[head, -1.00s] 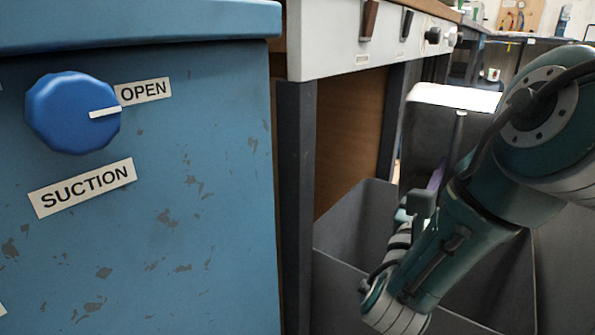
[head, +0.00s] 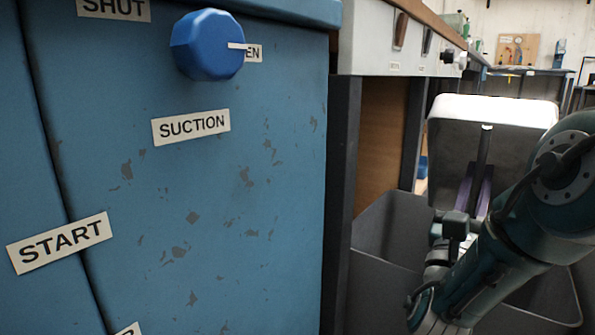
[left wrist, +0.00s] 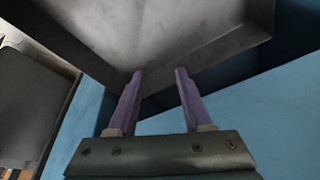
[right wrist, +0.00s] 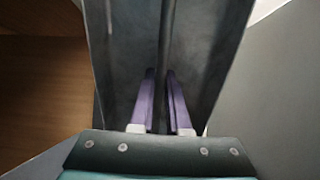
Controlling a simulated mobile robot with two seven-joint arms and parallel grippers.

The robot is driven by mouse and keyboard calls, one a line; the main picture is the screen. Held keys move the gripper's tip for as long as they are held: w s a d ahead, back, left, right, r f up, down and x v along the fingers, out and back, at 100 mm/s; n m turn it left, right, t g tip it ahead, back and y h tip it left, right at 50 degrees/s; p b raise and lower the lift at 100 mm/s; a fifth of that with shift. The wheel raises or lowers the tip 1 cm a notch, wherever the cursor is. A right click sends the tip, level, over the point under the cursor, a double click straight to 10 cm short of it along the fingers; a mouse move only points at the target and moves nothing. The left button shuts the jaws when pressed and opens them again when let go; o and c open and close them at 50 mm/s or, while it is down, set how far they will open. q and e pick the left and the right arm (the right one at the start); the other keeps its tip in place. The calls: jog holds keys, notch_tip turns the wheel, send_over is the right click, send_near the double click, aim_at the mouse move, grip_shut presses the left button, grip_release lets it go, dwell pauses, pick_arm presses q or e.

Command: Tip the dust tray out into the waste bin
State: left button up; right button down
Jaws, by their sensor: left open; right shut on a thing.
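The grey metal dust tray (head: 453,137) is steeply tilted, almost on edge, with a bright upper edge, above the waste bin's far side. My right gripper (head: 475,178) is shut on the dark bar-like handle running down the tray's face. The right wrist view shows the purple fingers (right wrist: 161,75) on either side of this bar, with the tray (right wrist: 212,50) behind. The waste bin (head: 385,282) is a grey open box below, partly hidden by my right arm. No dust is visible. My left gripper (left wrist: 159,75) is open and empty under a grey metal surface, outside the head view.
A blue cabinet (head: 240,215) with a suction knob (head: 208,45) fills the left, close to the bin. The left wrist view shows the blue cabinet surface (left wrist: 245,125) near my left fingers.

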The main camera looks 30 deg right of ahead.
jog(key=shift+d+r, duration=0.1)
jog(key=h+b, duration=0.1)
jog(key=b, duration=0.2)
jog(key=shift+f+t+h, duration=0.3)
jog(key=shift+f+h, duration=0.05)
jog(key=shift+h, duration=0.05)
jog(key=shift+r+b, duration=0.1)
jog(key=shift+b, duration=0.3)
jog(key=shift+r+h, duration=0.1)
jog(key=shift+h, duration=0.3)
jog(key=shift+r, duration=0.1)
